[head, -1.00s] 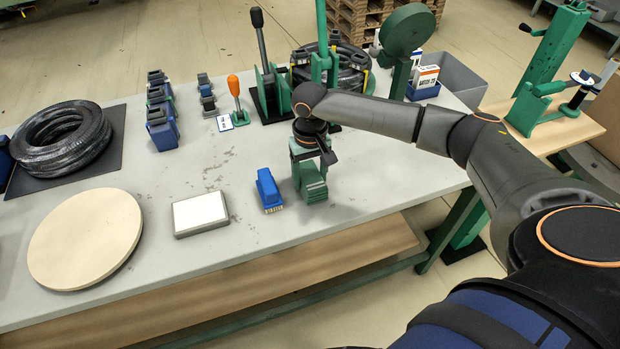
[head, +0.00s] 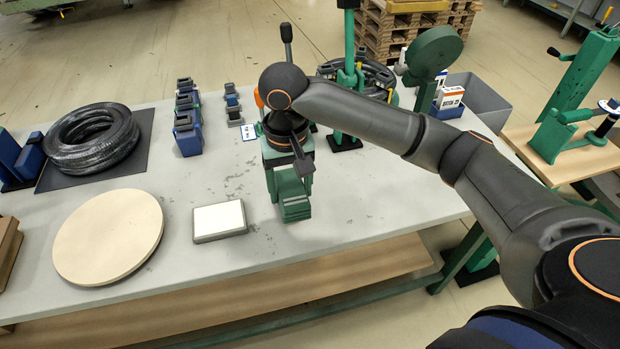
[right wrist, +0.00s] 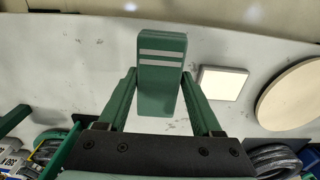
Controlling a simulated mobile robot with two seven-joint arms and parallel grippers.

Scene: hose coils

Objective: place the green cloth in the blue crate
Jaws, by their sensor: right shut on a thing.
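My right gripper (head: 289,185) points down over the front part of the grey table. It is shut on a green folded piece, the green cloth (head: 295,211). In the right wrist view the cloth (right wrist: 161,62) shows as a flat green block with two pale stripes, between the two green fingers of the gripper (right wrist: 160,98). I cannot tell whether its lower end touches the table. I cannot make out a blue crate for certain; a blue object (head: 28,158) stands at the left end of the table. My left gripper is not in view.
A white-topped pad (head: 219,218) and a round pale board (head: 108,236) lie left of the gripper. A black hose coil (head: 91,137) lies on a dark mat. Small blue bins (head: 187,133) stand farther back. A grey bin (head: 480,97) is at the back right.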

